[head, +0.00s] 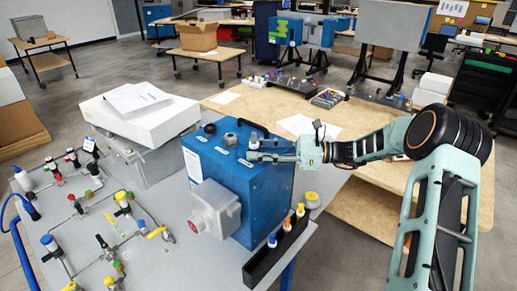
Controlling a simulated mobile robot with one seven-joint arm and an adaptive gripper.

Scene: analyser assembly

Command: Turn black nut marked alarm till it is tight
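A blue analyser box (262,196) stands on the grey table. Another small dark fitting (254,143) shows at my gripper's tip. The word alarm is too small to read, so I cannot tell which of these is the nut so marked. My gripper (255,154) reaches in from the right, level over the box's top, with its fingertips at or beside that last fitting. Whether the fingers touch or enclose it is too small to tell.
A black handle (252,126) stands on the box's top near my gripper. A grey housing (215,207) juts from its front. A black rack with small bottles (275,250) is in front. Valves and tubing cover the table's left. A white case (140,112) stands behind left.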

